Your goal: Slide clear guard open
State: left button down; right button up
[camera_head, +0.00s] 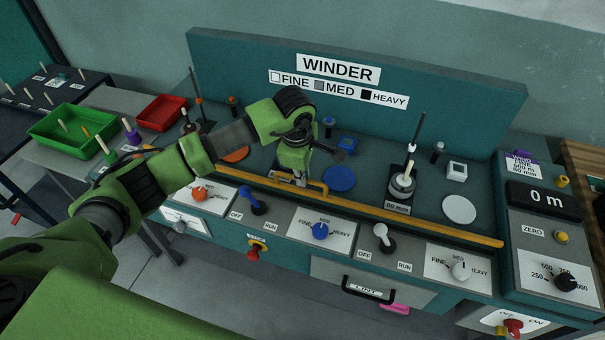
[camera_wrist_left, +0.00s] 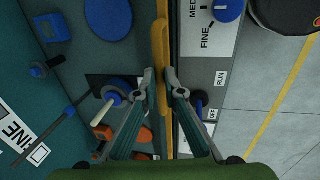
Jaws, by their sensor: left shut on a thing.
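A long yellow bar (camera_head: 420,221) runs along the front edge of the winder bench (camera_head: 225,191), with a raised yellow handle (camera_head: 318,187) near its left part. The bar also shows in the left wrist view (camera_wrist_left: 160,45), running up and down. The clear panel of the guard cannot be made out. My left gripper (camera_head: 291,181) points down at the bar beside the raised handle. In the left wrist view its two fingertips (camera_wrist_left: 159,78) sit on either side of the yellow bar, shut on it. My right gripper is in neither view.
Behind the bar stand a spindle (camera_head: 403,181), a blue disc (camera_head: 339,179) and a white disc (camera_head: 459,209). In front are a blue lever (camera_head: 249,197), a grey lever (camera_head: 383,237) and knobs. A green tray (camera_head: 72,131) and red tray (camera_head: 161,112) lie left.

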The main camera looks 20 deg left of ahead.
pick_arm(q)
jog(key=c, duration=2.1)
grip_release()
jog(key=shift+c, duration=0.2)
jog(key=shift+r, duration=0.1)
notch_tip(320, 180, up, 12)
jog(key=s, duration=0.2)
jog(key=shift+s, duration=0.2)
